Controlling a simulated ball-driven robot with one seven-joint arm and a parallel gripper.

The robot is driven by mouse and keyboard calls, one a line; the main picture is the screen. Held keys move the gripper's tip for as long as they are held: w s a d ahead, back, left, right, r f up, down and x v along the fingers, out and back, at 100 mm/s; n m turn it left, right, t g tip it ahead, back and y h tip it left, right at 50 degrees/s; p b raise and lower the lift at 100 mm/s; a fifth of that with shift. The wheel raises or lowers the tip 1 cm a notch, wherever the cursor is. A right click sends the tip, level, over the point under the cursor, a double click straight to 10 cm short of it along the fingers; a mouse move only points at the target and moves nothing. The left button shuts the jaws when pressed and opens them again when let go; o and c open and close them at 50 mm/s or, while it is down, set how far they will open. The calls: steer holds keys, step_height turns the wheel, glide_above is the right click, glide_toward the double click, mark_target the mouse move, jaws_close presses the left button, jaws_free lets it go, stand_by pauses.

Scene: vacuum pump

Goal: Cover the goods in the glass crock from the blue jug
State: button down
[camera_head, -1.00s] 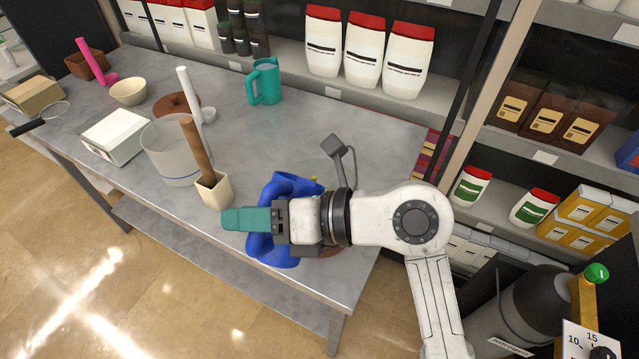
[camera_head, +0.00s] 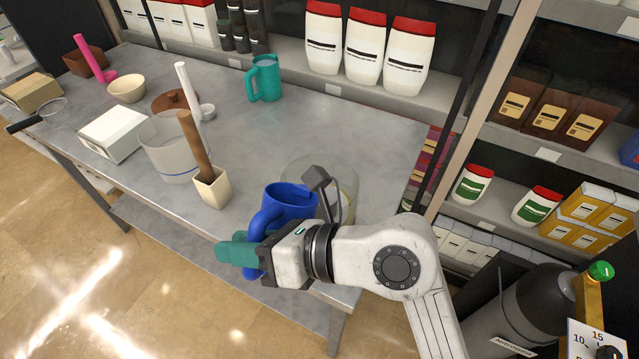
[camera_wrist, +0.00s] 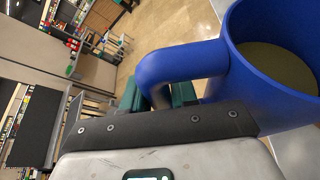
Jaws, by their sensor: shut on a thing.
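The blue jug (camera_head: 291,196) is near the front right of the table, its mouth facing up. My gripper (camera_head: 243,252) is shut on its handle, at the table's front edge. In the wrist view, the teal fingers (camera_wrist: 160,95) close around the handle, and the jug (camera_wrist: 265,75) holds a yellowish-brown liquid (camera_wrist: 275,62). The clear glass crock (camera_head: 318,164) stands just behind and right of the jug. Something yellowish shows inside it, but the jug and my arm hide most of it. I cannot tell whether the jug touches the table.
A beige pot with a brown stick (camera_head: 211,190) and a large translucent container (camera_head: 163,150) stand left of the jug. A teal pitcher (camera_head: 265,78) stands at the back. Shelves with bottles line the rear. The table's middle (camera_head: 275,130) is clear.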

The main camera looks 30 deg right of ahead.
steer(key=s+a+f+n+h+b, duration=0.1)
steer(key=a+f+n, duration=0.1)
steer(key=f, duration=0.3)
steer(key=s+a+f+n+t+h+b, duration=0.1)
steer(key=f+n+b, duration=0.1)
steer(key=f, duration=0.3)
steer(key=shift+s+a+f+t+h, duration=0.15)
steer(key=shift+s+a+t+h, duration=0.1)
steer(key=shift+a+t+h, duration=0.1)
steer(key=shift+w, duration=0.1)
stand_by(0.5)
